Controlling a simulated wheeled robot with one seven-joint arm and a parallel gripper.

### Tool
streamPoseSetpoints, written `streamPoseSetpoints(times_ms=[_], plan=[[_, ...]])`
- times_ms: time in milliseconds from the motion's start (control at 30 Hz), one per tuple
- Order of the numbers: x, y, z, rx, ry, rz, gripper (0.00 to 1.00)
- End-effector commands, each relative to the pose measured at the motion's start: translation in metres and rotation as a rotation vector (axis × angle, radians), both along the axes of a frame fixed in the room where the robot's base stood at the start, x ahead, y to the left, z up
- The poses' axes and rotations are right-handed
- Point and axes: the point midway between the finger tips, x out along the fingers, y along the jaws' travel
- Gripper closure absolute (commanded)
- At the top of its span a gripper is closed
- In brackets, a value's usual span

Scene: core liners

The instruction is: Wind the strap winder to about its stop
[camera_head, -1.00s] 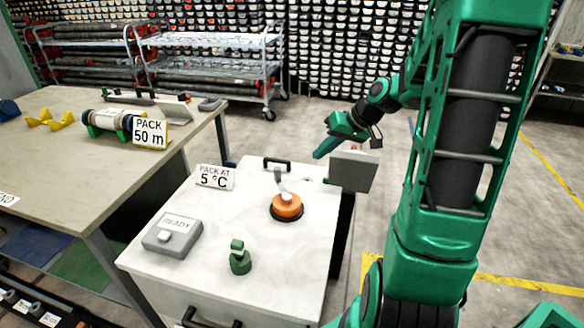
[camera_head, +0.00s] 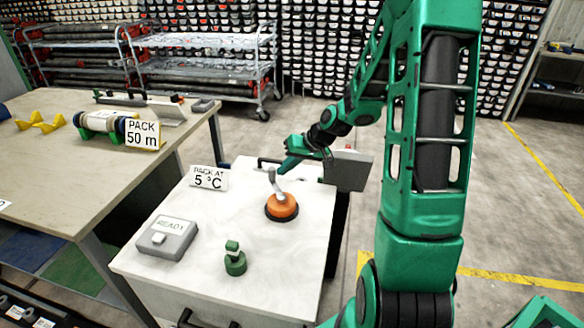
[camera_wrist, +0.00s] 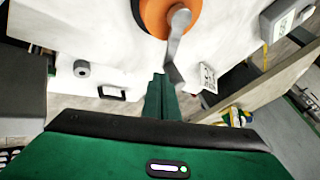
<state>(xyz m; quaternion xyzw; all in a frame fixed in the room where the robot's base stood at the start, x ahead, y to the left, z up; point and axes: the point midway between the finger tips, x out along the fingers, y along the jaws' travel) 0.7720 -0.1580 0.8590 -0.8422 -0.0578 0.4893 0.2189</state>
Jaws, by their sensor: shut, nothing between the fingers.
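The strap winder is an orange round body (camera_head: 282,205) on a dark base, with a grey crank (camera_head: 277,184) rising from it. It stands on the white cabinet top (camera_head: 225,222). My gripper (camera_head: 283,168) is shut and empty, its fingertips close beside the upper end of the crank. In the wrist view the orange body (camera_wrist: 155,14) is at the top, cut off by the frame. The crank (camera_wrist: 174,45) reaches down just right of my shut fingertips (camera_wrist: 159,77). I cannot tell whether they touch it.
A grey box labelled READY (camera_head: 167,238), a green knob (camera_head: 235,261) and a PACK AT 5 °C sign (camera_head: 209,178) stand around the winder. A grey panel (camera_head: 348,170) is at the cabinet's right edge. A workbench (camera_head: 70,185) is at left.

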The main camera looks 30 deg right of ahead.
Motion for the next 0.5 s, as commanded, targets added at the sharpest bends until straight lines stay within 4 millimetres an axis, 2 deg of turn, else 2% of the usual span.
streamPoseSetpoints(times_ms=[367, 500], plan=[[0.0009, 0.0024, 0.0000, -0.001, 0.000, 0.000, 1.00], [0.0047, 0.0058, -0.0002, 0.000, 0.001, 0.059, 1.00]])
